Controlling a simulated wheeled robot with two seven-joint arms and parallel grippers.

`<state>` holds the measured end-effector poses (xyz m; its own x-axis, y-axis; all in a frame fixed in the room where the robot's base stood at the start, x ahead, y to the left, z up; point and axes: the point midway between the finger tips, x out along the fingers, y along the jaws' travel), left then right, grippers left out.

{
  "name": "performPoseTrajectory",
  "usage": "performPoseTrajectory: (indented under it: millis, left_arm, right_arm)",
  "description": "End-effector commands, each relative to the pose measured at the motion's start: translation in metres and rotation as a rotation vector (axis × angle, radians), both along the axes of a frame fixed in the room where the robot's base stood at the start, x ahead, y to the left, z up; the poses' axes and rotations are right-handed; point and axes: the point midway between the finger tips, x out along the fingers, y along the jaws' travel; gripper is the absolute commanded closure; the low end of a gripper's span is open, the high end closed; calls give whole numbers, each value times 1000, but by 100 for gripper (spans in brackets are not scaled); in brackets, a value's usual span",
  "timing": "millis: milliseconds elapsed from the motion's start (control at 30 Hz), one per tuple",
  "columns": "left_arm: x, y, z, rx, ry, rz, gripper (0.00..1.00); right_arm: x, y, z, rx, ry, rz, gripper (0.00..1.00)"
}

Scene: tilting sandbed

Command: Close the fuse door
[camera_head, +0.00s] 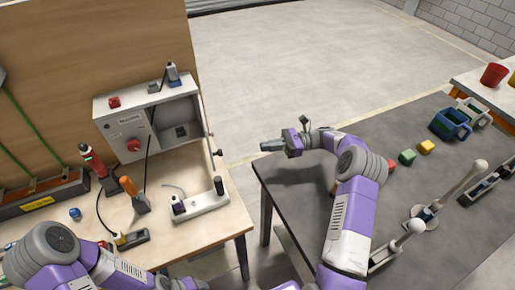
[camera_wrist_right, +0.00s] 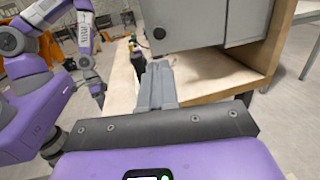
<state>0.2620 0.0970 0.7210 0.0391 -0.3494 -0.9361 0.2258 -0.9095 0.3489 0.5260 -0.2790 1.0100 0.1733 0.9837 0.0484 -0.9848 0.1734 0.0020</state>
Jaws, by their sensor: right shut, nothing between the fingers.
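The grey fuse box (camera_head: 125,128) stands on the wooden bench at left, its right compartment (camera_head: 178,132) uncovered. The fuse door (camera_head: 203,112) stands open at the box's right side, nearly edge-on in the head view. In the right wrist view a grey panel that looks like the door (camera_wrist_right: 200,22), with a round black knob, hangs above my fingers. My right gripper (camera_head: 270,147) is shut and empty, right of the door and apart from it in the head view; its fingers also show in the right wrist view (camera_wrist_right: 155,85). My left arm shows, but its fingers cannot be made out.
A white socket strip (camera_head: 205,203) with a black upright part lies below the box. An orange-handled tool (camera_head: 130,190) and a red-and-black tool (camera_head: 95,162) stand left of it. The dark table (camera_head: 290,180) at right carries mugs and blocks. Open floor separates bench and table.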

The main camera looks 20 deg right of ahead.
Motion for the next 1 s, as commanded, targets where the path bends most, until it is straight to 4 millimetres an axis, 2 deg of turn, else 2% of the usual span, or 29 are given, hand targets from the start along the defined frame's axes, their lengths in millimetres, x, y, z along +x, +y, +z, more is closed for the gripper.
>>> performPoseTrajectory:
  millis: [300,500,700,1000]
  left_arm:
    - [0,0,-2,0,0,0,42]
    - [0,0,-4,0,0,0,42]
    - [0,0,-5,0,0,0,42]
    - [0,0,-5,0,0,0,42]
  right_arm:
    - [11,68,4,1,0,5,100]
    - [17,102,5,-1,0,4,100]
    - [20,118,6,-1,0,1,100]
    - [21,120,6,-1,0,0,100]
